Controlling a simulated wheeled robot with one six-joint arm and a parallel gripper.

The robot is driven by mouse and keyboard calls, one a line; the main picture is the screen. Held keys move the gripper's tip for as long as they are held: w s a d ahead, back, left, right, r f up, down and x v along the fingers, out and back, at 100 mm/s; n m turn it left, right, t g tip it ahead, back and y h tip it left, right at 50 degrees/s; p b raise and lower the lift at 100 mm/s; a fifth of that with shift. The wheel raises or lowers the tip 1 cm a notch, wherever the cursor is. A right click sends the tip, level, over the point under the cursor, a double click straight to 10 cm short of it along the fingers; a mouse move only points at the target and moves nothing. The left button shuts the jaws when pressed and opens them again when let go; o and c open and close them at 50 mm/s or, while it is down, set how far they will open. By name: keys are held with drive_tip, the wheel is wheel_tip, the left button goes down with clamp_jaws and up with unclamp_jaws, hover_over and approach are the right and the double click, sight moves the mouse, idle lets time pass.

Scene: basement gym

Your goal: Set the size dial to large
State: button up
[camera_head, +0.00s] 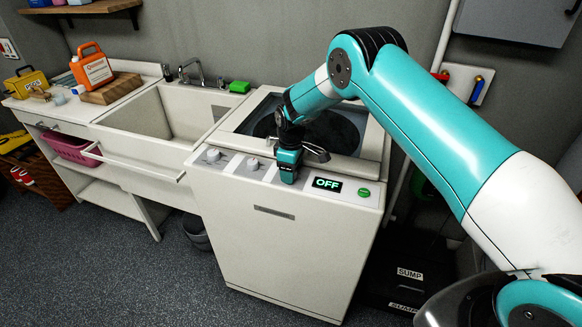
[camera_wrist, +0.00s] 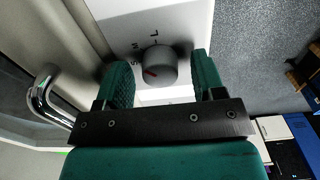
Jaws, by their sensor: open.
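The size dial (camera_wrist: 161,65) is a grey round knob with a red pointer mark, on the washer's white panel in the wrist view. The letters S, M and L are printed around it. The red mark lies on the S side of the knob, away from L. My gripper (camera_wrist: 162,68) is open, with one green finger on each side of the dial; I cannot tell whether either finger touches it. In the head view my gripper (camera_head: 288,166) points down onto the panel of the white washer (camera_head: 280,235) and hides the dial.
Two other knobs, a left one (camera_head: 213,155) and a middle one (camera_head: 252,164), stand left of my gripper. A display (camera_head: 327,185) reading OFF and a green button (camera_head: 364,192) are to its right. A curved metal handle (camera_head: 316,151) is close behind my gripper.

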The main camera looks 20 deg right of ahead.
drive_tip(key=c, duration=0.9)
drive_tip(key=shift+f, duration=0.1)
drive_tip(key=shift+c, duration=0.2)
drive_tip(key=shift+m+b, duration=0.3)
drive_tip(key=shift+b, duration=0.1)
drive_tip(key=m+b, duration=0.2)
drive_tip(key=shift+f+m, duration=0.15)
drive_tip(key=shift+m, duration=0.15)
drive_tip(key=m+b, duration=0.3)
drive_tip(key=m, duration=0.2)
drive_tip(key=shift+m, duration=0.3)
drive_tip(key=shift+r, duration=0.2)
drive_tip(key=o, duration=0.9)
